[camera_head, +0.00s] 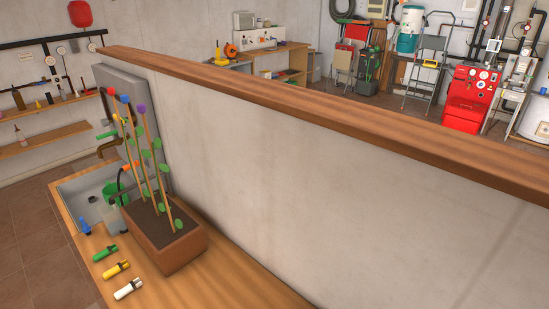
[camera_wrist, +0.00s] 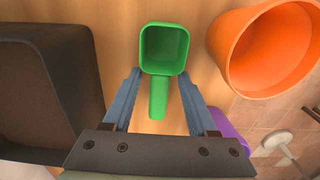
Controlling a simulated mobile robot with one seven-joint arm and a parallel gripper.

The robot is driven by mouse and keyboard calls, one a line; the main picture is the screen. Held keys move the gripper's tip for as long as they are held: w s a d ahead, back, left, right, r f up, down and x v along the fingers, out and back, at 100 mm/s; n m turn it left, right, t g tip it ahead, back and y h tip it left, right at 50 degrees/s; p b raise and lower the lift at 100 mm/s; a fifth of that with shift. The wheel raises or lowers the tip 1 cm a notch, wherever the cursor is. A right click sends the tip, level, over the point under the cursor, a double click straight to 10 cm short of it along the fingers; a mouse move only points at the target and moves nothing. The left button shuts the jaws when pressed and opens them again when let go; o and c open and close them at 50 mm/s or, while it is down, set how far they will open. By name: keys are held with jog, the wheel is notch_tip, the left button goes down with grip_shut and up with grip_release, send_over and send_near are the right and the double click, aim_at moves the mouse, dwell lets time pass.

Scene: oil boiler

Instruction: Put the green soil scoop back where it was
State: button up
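The green soil scoop (camera_wrist: 158,98) shows in the wrist view, with its square hollow bowl at the top centre and its handle pointing back toward my gripper. My gripper (camera_wrist: 159,75) is open, with its two blue-grey fingers on either side of the handle. Gaps show between both fingers and the handle. The scoop is over a wooden surface (camera_wrist: 118,22); I cannot tell whether it rests on it. I cannot make out my gripper or this scoop in the head view.
An orange pot (camera_wrist: 262,55) is close on the right in the wrist view, a purple object (camera_wrist: 230,127) below it. A dark box (camera_wrist: 45,85) is on the left. The head view shows a planter (camera_head: 168,248), several small tools and a long low wall (camera_head: 330,170).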

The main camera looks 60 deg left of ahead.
notch_tip(320, 180, up, 12)
jog(key=shift+r, duration=0.2)
dwell(0.6)
